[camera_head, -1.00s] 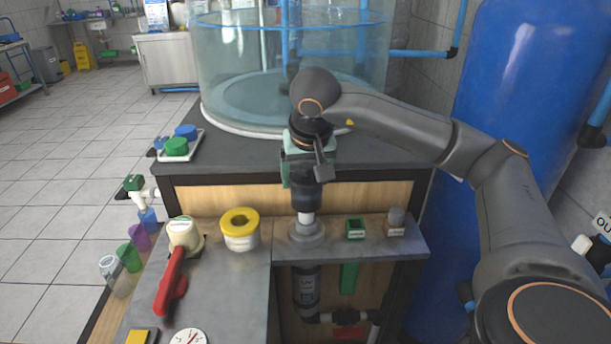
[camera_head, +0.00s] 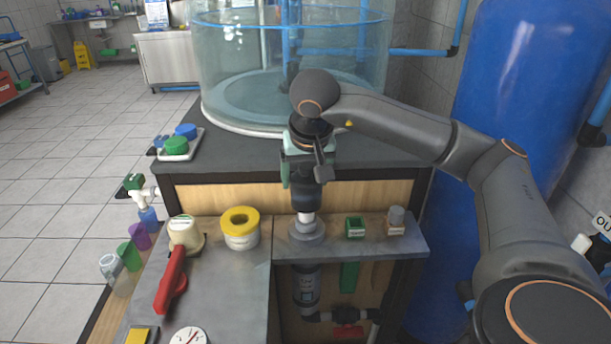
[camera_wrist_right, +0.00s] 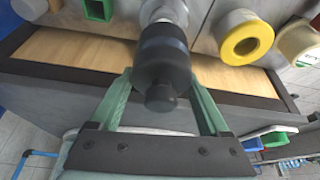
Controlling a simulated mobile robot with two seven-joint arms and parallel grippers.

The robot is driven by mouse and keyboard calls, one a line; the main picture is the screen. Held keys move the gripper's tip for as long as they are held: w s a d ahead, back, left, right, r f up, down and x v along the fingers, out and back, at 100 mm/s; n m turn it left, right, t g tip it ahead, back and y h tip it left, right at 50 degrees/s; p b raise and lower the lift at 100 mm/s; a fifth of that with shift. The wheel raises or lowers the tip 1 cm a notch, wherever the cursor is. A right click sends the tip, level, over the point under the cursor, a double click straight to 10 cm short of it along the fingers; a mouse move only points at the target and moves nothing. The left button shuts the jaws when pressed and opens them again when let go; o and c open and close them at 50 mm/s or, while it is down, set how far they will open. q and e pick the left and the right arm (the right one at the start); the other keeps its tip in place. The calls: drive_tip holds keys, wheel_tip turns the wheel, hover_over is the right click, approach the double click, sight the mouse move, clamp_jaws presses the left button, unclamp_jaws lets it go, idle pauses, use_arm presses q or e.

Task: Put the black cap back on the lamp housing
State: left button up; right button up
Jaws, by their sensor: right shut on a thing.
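The black cap (camera_head: 306,196) is a dark upright cylinder held by my right gripper (camera_head: 303,172). It stands directly over a short white tube that rises from a round grey base (camera_head: 307,233), which seems to be the lamp housing. Whether the cap touches the tube or sits around its top, I cannot tell. In the right wrist view the green fingers of the right gripper (camera_wrist_right: 162,98) lie on both sides of the cap (camera_wrist_right: 165,52), with the pale tube beyond it. My left gripper is not in view.
A white jar with a yellow ring lid (camera_head: 240,228) stands left of the grey base. A cream part with a red handle (camera_head: 172,280) is further left. A small green box (camera_head: 355,228) and a small capped container (camera_head: 396,220) stand to the right. A large clear tank (camera_head: 230,80) is behind.

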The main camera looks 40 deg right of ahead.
drive_tip(key=shift+f+b, duration=0.55)
drive_tip(key=shift+f, duration=0.35)
drive_tip(key=shift+f+b, duration=0.65)
drive_tip(key=shift+f, duration=0.25)
drive_tip(key=shift+f, duration=0.1)
idle(0.4)
drive_tip(key=shift+f+b, duration=0.55)
drive_tip(key=shift+f, duration=0.2)
drive_tip(key=shift+f, duration=0.35)
idle(0.3)
drive_tip(key=o, duration=1.3)
drive_tip(key=shift+o, duration=0.2)
